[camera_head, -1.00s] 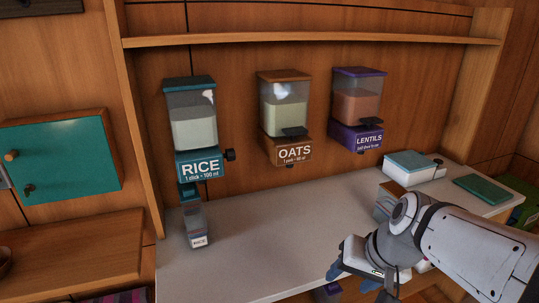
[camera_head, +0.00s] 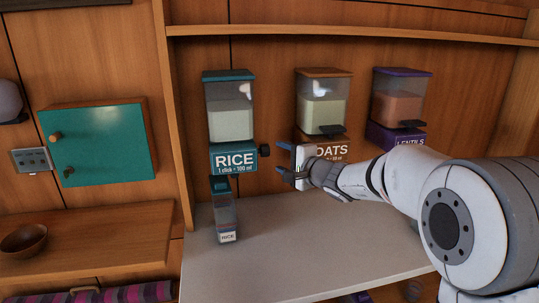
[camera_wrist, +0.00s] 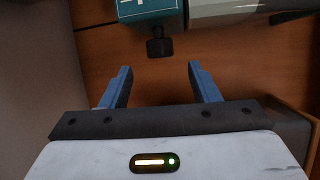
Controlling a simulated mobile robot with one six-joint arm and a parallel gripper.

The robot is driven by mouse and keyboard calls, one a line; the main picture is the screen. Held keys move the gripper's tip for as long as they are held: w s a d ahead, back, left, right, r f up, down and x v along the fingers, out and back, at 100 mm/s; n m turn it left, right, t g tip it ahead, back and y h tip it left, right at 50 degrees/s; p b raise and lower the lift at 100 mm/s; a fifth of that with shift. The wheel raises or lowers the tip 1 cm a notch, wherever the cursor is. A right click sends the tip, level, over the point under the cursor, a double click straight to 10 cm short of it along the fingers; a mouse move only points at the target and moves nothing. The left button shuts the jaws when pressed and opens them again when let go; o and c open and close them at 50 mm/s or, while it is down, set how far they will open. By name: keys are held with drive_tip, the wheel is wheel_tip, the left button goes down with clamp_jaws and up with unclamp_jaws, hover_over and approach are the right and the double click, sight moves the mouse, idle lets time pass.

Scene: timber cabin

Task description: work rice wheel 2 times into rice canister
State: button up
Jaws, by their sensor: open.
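The rice dispenser (camera_head: 231,118) hangs on the wall, with a teal lid and a teal "RICE, 1 click = 100 ml" label. Its dark wheel (camera_head: 264,150) sticks out on the right side. The wheel also shows in the wrist view (camera_wrist: 159,46), ahead of and between my fingers, not touching them. My gripper (camera_head: 281,158) is open and empty, just right of the wheel. In the wrist view my blue fingers (camera_wrist: 160,82) are spread apart. The rice canister (camera_head: 225,212), clear with a teal top and a RICE label, stands on the counter below the dispenser.
The oats dispenser (camera_head: 322,103) is right behind my gripper and the lentils dispenser (camera_head: 398,100) is further right. The pale counter (camera_head: 290,235) is clear in front. A teal cabinet (camera_head: 98,145) and a wooden bowl (camera_head: 24,239) are at left.

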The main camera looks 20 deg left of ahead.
sight(262, 151)
drive_tip(key=p+x, duration=0.1)
drive_tip(key=x, duration=0.6)
drive_tip(key=shift+w+a+p, duration=0.15)
drive_tip(key=shift+p, duration=0.2)
drive_tip(key=shift+c, duration=0.6)
